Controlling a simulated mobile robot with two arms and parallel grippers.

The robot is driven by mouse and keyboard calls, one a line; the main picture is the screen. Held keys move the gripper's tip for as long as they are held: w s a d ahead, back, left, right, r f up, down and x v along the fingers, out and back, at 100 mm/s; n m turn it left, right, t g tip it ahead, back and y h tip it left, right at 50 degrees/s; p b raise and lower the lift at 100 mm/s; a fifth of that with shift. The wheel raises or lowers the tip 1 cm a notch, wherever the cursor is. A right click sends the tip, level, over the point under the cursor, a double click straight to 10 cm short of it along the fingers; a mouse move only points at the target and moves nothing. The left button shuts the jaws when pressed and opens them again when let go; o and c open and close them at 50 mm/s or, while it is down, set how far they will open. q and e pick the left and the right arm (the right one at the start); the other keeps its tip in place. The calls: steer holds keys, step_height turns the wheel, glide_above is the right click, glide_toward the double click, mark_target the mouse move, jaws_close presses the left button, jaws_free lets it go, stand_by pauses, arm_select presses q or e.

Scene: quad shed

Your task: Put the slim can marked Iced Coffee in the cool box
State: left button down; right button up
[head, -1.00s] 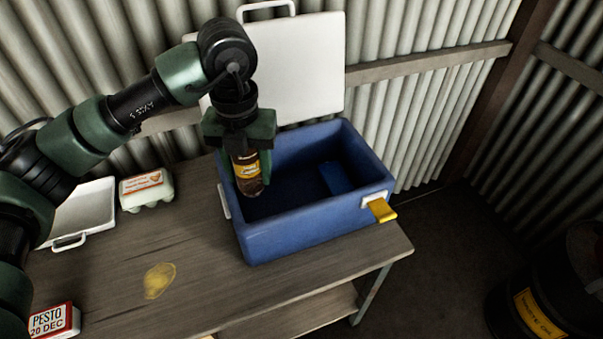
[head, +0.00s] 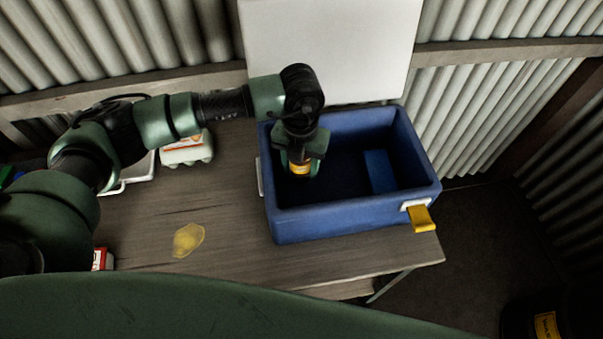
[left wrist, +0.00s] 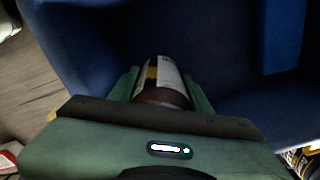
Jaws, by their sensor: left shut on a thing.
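My left gripper (head: 302,164) is shut on a slim brown can (head: 299,169) with a yellow and white label. The can's lettering is too small to read. The gripper and can are inside the opening of the blue cool box (head: 350,216), near its left wall, pointing down. In the left wrist view the can (left wrist: 161,80) lies between the two green fingers (left wrist: 162,88), with the blue box interior beyond it. I cannot tell whether the can touches the box floor. My right gripper is not in view.
The box's white lid (head: 330,50) stands open behind it. A blue block (head: 380,172) is inside at the right. An egg carton (head: 187,150) and white tray (head: 138,172) are left on the wooden bench (head: 215,215). A yellow stain (head: 188,240) marks the bench.

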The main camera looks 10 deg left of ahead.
mark_target(301, 179)
arm_select(q)
steer(key=shift+f, duration=0.65)
step_height(301, 179, down, 4)
steer(key=shift+r+p, duration=0.25)
steer(key=shift+p, duration=0.2)
steer(key=shift+f, duration=0.25)
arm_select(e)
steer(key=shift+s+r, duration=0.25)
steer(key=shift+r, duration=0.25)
arm_select(q)
steer(key=shift+f, duration=0.2)
steer(key=c, duration=0.7)
jaws_free()
steer(key=shift+r, duration=0.1)
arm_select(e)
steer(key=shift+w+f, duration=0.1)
